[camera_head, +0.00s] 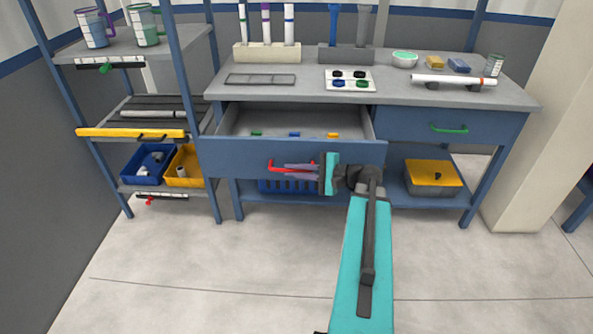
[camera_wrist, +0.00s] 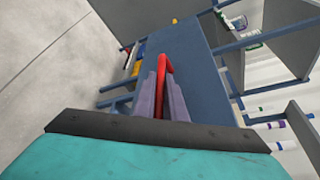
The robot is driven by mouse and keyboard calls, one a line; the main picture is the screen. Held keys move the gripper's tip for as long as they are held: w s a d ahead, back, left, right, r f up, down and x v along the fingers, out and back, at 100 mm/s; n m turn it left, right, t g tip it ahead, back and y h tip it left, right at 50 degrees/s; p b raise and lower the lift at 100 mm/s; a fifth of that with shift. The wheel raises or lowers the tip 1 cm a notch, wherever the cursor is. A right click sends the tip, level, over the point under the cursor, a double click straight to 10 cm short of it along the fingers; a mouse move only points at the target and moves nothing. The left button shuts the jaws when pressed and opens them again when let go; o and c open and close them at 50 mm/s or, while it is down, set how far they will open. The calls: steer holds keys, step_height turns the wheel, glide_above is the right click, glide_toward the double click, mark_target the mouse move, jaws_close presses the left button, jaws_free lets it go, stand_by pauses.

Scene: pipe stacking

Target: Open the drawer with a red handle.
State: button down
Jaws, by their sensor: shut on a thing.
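The drawer with the red handle (camera_head: 230,158) is the left one under the bench top, and it stands pulled out. Its inside (camera_head: 290,122) shows, with small green, blue and yellow items in it. The red handle (camera_head: 277,166) is on its blue front. My gripper (camera_head: 290,168) reaches in from the right and is shut on the red handle. In the wrist view the red handle (camera_wrist: 166,62) rises from between my two grey fingers (camera_wrist: 163,100), against the blue drawer front (camera_wrist: 190,55).
A second drawer with a green handle (camera_head: 449,128) is shut at right. A shelf rack (camera_head: 150,105) with a blue bin (camera_head: 146,178) and a yellow bin (camera_head: 183,180) stands at left. A yellow-lidded box (camera_head: 433,174) is on the bench's lower shelf. The floor in front is clear.

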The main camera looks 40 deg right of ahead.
steer(key=shift+w+a, duration=0.1)
steer(key=shift+a, duration=0.3)
steer(key=c, duration=1.8)
jaws_free()
steer(key=shift+d, duration=0.15)
steer(key=shift+p+v, duration=0.6)
steer(key=shift+v, duration=6.3)
